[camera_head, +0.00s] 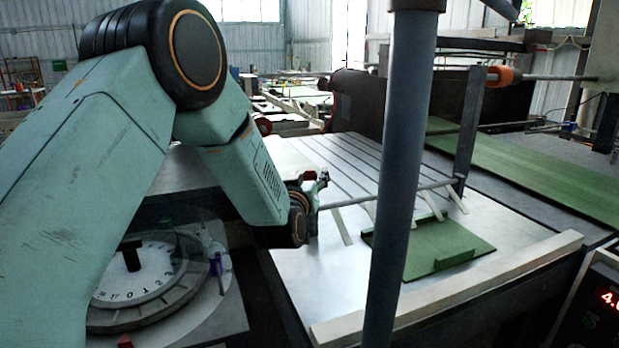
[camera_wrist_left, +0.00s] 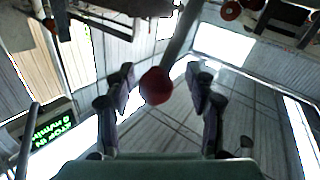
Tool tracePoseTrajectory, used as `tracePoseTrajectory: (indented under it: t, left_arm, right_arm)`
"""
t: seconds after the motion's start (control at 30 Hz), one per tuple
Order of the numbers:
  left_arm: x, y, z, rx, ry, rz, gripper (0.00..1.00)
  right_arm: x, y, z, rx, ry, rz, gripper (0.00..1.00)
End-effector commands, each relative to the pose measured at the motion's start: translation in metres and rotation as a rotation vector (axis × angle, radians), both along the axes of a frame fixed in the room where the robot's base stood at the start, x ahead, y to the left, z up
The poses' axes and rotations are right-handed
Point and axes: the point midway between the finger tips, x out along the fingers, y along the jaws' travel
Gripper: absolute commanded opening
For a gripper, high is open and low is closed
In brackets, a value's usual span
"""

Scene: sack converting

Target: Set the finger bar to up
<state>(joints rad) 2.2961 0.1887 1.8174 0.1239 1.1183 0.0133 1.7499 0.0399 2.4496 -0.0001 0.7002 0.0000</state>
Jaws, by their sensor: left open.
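The finger bar (camera_head: 350,201) is a thin grey rod across the metal table, with several pale flat fingers slanting from it towards the tabletop. The grey post hides part of it. Its left end is beside my left gripper (camera_head: 312,185). In the left wrist view, a dark red ball knob (camera_wrist_left: 156,86) on a grey rod (camera_wrist_left: 180,38) lies between the spread fingers of my left gripper (camera_wrist_left: 162,98). The gripper is open, and I see no firm contact with the knob. My right gripper is not in view.
A green board (camera_head: 445,247) with raised strips lies on the metal table (camera_head: 315,275), behind a pale front rail (camera_head: 450,288). A thick grey post (camera_head: 398,130) stands in front. A numbered dial (camera_head: 140,275) is at lower left, and a red display (camera_head: 608,298) at right.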

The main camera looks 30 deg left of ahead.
Motion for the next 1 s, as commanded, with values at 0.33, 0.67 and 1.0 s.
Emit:
tracePoseTrajectory:
  t: [0.33,0.67,1.0]
  left_arm:
    - [0.0031,-0.001,-0.0003,0.001,0.001,-0.001,0.5]
    - [0.0027,-0.0007,-0.0003,0.0,0.001,0.0,0.22]
    - [0.0026,-0.0008,0.0007,0.0,-0.001,0.0,0.0]
  right_arm:
    - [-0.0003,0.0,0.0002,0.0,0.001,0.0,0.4]
    - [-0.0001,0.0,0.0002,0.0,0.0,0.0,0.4]
    - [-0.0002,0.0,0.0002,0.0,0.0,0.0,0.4]
